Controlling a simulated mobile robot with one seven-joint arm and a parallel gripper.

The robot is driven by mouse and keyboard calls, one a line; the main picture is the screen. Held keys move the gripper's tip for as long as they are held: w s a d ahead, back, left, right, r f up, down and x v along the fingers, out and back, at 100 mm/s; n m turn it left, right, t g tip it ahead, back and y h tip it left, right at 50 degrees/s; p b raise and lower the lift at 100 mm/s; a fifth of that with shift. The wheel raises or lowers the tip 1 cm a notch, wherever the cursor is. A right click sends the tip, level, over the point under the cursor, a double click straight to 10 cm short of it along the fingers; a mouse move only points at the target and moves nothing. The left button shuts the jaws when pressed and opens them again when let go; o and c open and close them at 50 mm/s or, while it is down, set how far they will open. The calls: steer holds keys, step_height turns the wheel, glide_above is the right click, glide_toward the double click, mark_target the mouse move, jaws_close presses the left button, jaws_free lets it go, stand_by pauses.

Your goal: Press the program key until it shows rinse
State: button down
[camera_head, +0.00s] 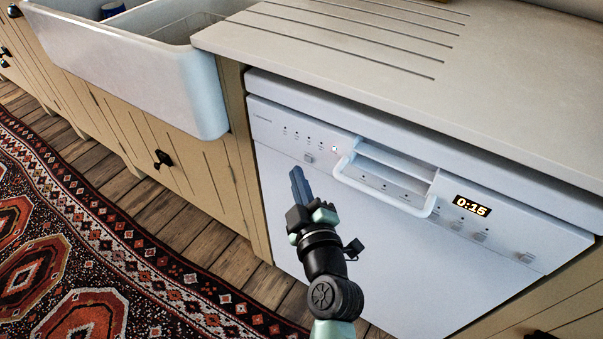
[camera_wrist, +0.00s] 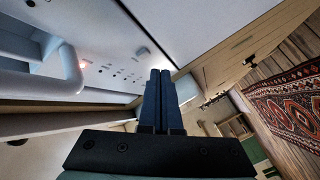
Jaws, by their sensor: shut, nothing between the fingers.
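The white dishwasher (camera_head: 350,240) has a control panel along its top front edge. A small grey key (camera_head: 308,158) sits at the panel's left, below a row of small indicators; it also shows in the wrist view (camera_wrist: 142,51). The indicator nearest the handle is lit (camera_head: 334,149), glowing reddish in the wrist view (camera_wrist: 84,63). The labels are too small to read.
A white handle (camera_head: 385,199) juts out right of the grey key. More small keys (camera_head: 480,236) lie below and right of the display. The countertop (camera_head: 450,90) overhangs the panel. A white sink (camera_head: 150,75) stands at the left, with a patterned rug (camera_head: 75,250) on the floor.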

steer(key=shift+s+a+p, duration=0.3)
steer(key=shift+s+a, duration=0.45)
steer(key=shift+s, duration=0.25)
steer(key=shift+s+a+p, duration=0.25)
steer(key=shift+s+a, duration=0.5)
steer(key=shift+s, duration=0.25)
